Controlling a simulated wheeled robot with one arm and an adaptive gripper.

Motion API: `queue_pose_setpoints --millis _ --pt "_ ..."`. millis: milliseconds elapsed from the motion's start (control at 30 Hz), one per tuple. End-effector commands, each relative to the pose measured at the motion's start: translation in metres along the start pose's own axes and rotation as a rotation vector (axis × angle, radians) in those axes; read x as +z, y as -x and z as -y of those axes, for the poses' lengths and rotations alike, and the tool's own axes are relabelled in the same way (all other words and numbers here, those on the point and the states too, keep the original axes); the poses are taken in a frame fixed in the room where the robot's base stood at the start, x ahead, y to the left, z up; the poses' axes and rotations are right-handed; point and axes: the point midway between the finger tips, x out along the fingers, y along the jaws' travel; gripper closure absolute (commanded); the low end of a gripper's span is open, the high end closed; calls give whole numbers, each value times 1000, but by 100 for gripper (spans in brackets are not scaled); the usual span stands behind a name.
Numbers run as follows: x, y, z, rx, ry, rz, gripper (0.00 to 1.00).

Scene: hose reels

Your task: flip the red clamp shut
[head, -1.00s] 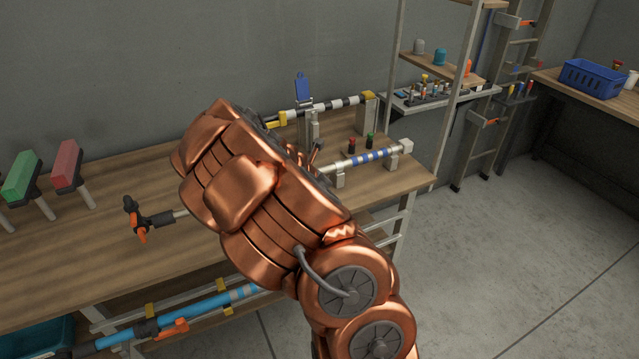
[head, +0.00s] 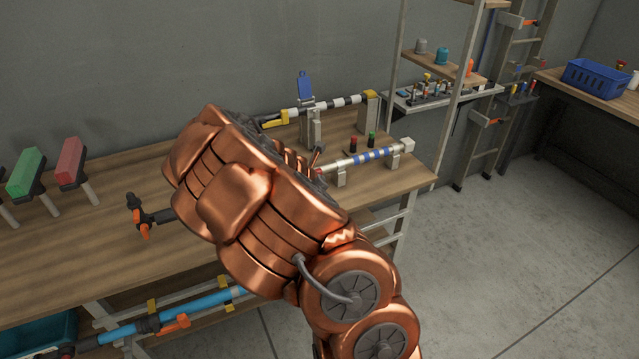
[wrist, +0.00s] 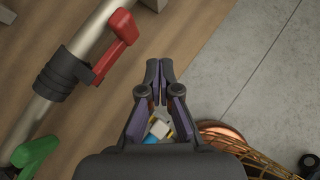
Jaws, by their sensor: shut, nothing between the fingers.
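The red clamp (wrist: 117,45) shows in the wrist view as a red lever standing out from a black collar (wrist: 62,76) on a metal pipe (wrist: 91,38). The lever angles up and away from the pipe. My gripper (wrist: 158,66) is shut and empty, to the right of the clamp and slightly below it in that view, apart from it. A green clamp (wrist: 36,153) is on the same pipe at the lower left. In the head view my arm hides the gripper and most of the pipe, and I cannot make out the red clamp there.
The wooden workbench (head: 85,245) ends beside my gripper, with open floor (head: 520,230) to the right. A nozzle with an orange lever (head: 142,222) is on the left. Posts hold a striped rod (head: 340,103) at the back.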

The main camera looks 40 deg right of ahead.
Motion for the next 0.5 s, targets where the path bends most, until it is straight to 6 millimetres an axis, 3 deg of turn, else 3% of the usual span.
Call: queue_pose_setpoints --millis 67,500 --pt "-7 6 8 -3 4 1 100" --pt "4 43 36 -3 -6 -1 100"
